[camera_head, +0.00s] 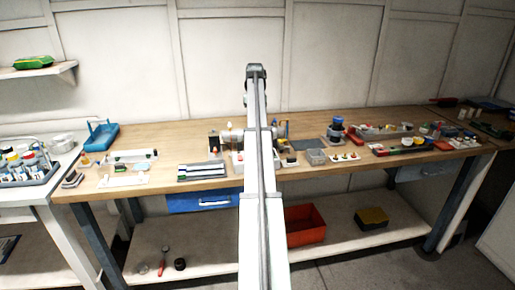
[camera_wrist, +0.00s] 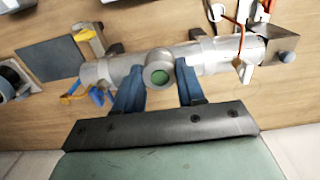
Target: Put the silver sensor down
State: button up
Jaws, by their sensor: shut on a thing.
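The silver sensor (camera_wrist: 158,72), a short round metal piece with a green face, is between the two blue fingers of my gripper (camera_wrist: 160,84) in the wrist view. The fingers are shut on its sides. Right behind it lies a long silver tube (camera_wrist: 220,56), reaching out to both sides. I cannot tell whether the sensor touches the tube or sits in a port of it. In the head view a piece of the tube (camera_head: 231,136) shows left of my arm, which hides the gripper and the sensor.
An orange cable (camera_wrist: 240,40) and a grey block (camera_wrist: 270,43) are at the tube's right end. Yellow and blue clips (camera_wrist: 85,92) and a dark grey mat (camera_wrist: 48,58) are on the left. The wooden bench (camera_head: 150,180) holds several trays; bare wood shows along its front.

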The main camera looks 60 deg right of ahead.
jog(key=s+f, duration=0.1)
jog(key=f, duration=0.1)
jog(key=s+a+f, duration=0.1)
jog(key=f, duration=0.2)
jog(key=s+f, duration=0.1)
jog(key=f, duration=0.2)
jog(key=shift+s+a, duration=0.2)
jog(key=shift+s, duration=0.1)
jog(key=shift+f, duration=2.05)
jog(key=shift+f, duration=0.15)
jog(key=o, duration=1)
notch_tip(320, 180, up, 12)
jog(key=shift+r, duration=0.15)
